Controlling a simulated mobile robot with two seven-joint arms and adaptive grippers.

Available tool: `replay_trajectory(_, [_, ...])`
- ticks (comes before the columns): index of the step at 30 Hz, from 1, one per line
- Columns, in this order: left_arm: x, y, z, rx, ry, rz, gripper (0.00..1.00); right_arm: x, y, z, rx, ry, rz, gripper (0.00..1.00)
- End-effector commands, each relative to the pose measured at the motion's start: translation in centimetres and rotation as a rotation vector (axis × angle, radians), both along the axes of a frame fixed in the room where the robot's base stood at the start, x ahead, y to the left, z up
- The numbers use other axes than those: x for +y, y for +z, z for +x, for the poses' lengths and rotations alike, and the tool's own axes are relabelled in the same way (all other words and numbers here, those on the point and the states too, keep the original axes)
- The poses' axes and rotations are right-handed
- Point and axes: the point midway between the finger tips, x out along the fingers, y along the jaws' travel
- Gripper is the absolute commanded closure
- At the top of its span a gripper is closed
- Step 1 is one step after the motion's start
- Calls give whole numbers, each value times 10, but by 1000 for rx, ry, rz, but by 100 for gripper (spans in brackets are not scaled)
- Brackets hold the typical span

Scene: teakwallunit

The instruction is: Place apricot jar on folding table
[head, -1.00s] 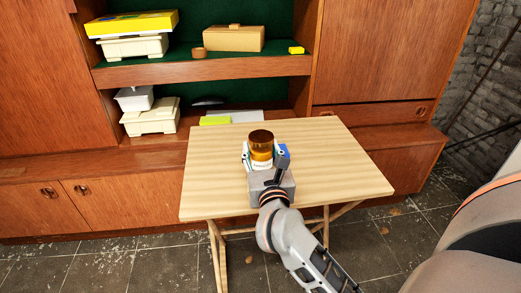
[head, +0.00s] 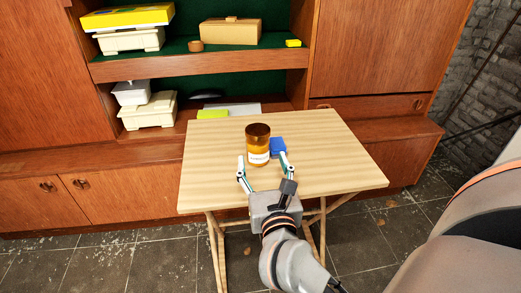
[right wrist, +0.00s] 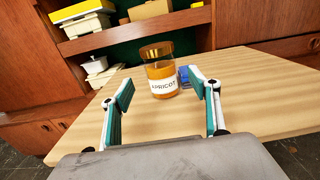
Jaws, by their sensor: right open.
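The apricot jar (head: 257,146) is amber with a brown lid and a white label, and stands upright on the light wooden folding table (head: 340,160). The right wrist view shows the jar (right wrist: 161,72) with its label reading "APRICOT", beyond the fingertips. My right gripper (head: 262,164) is open and empty, just on the near side of the jar, with its fingers apart and pointing at it. In the right wrist view its open fingers (right wrist: 160,92) frame the jar without holding it. My left gripper is not in view.
A small blue block (head: 278,146) is on the table close to the jar's right side. A teak wall unit (head: 200,68) stands behind, its shelves holding cream containers (head: 150,110), a tan box (head: 230,32) and yellow items. The table's left and right parts are clear.

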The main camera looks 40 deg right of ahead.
Motion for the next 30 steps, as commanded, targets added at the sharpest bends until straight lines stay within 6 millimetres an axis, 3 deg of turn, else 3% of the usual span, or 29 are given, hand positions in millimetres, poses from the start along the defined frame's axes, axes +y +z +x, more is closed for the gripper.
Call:
replay_trajectory(8, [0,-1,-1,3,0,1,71,16,0,-26,1,0,-5,39])
replay_trajectory(11, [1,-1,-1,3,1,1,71,17,6,-33,11,3,-101,39])
replay_trajectory(14, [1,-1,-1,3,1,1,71,24,22,-44,40,19,-368,39])
replay_trajectory(16, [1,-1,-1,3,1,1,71,41,33,-53,81,45,-655,39])
replay_trajectory(20, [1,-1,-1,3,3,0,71,98,31,-72,182,131,-1284,39])
replay_trajectory(23, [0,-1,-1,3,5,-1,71,147,-2,-90,260,232,-1775,39])
replay_trajectory(25, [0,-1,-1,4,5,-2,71,175,-40,-108,308,320,-2115,39])
replay_trajectory(27, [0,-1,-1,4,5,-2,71,193,-83,-130,342,416,-2432,39])
replay_trajectory(30, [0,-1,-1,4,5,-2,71,201,-140,-163,364,555,-2815,39])
